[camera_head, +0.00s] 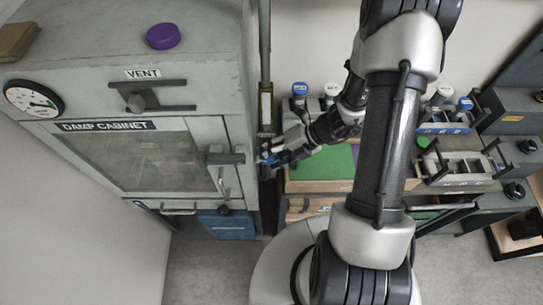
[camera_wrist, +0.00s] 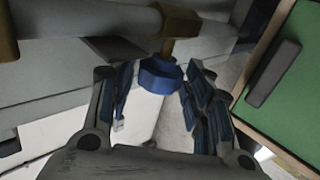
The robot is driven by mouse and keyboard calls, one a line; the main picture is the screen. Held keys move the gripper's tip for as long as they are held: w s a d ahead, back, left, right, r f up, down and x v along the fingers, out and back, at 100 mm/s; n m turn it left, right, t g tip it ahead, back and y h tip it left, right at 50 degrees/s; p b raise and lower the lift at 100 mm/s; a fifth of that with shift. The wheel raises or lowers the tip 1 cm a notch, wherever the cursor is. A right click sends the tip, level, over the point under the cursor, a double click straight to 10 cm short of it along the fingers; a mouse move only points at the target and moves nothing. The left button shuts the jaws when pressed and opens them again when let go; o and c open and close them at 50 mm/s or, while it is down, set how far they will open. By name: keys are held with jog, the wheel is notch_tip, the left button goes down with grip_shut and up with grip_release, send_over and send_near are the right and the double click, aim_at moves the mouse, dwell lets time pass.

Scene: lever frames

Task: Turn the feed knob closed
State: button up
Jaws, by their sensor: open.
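A blue faceted knob (camera_wrist: 158,76) on a brass stem (camera_wrist: 178,22) shows at the top middle of the wrist view; I take it for the feed knob. My gripper (camera_wrist: 158,98) is open, with its blue-padded fingers on either side of and just short of the knob. No clear contact shows; a gap is visible on both sides. In the head view my gripper (camera_head: 271,162) is at the lower end of a vertical pipe (camera_head: 264,45), right of the damp cabinet (camera_head: 150,160). The knob is hard to make out there behind my fingers.
The cabinet's door handle (camera_head: 225,156) sticks out close to the left of my gripper. A green-topped bench (camera_head: 320,165) lies close to the right, also in the wrist view (camera_wrist: 290,85).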

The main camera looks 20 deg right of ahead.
jog(key=c, duration=0.8)
jog(key=y, duration=0.1)
jog(key=t+y+b, duration=0.1)
jog(key=y, duration=0.1)
jog(key=f+y+b, duration=0.1)
jog(key=shift+s+d+t+y, duration=0.1)
jog(key=shift+d+t+y, duration=0.2)
jog(key=shift+y, duration=0.1)
jog(key=y+b, duration=0.2)
jog(key=shift+f+t+y, duration=0.15)
jog(key=shift+t+y, duration=0.15)
jog(key=shift+t, duration=0.1)
jog(key=shift+y+b, duration=0.45)
jog(key=shift+y, duration=0.05)
